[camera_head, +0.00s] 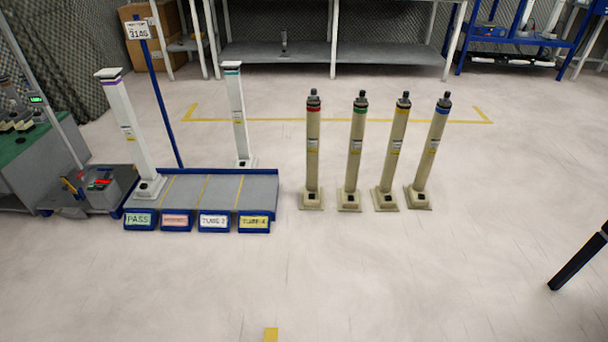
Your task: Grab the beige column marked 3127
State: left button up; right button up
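Several beige columns stand upright in a row on the floor, right of the grey platform. One has a red band (313,165), one a green band (354,165), one a yellow band (394,160) and one a blue band (430,155). Each has a dark top, a small white label and a square foot. The label print is too small to read, so I cannot tell which column is marked 3127. Neither of my grippers shows in the head view.
A black bar (578,262) enters at right. A cart (95,190) is left; the front floor is mostly clear.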

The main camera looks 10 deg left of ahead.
aim_at(312, 195)
jog(key=i+u, duration=0.1)
jog(key=u, duration=0.35)
jog(key=i+l+u, duration=0.1)
jog(key=u, duration=0.3)
jog(key=i+l+u, duration=0.1)
jog(key=u, duration=0.35)
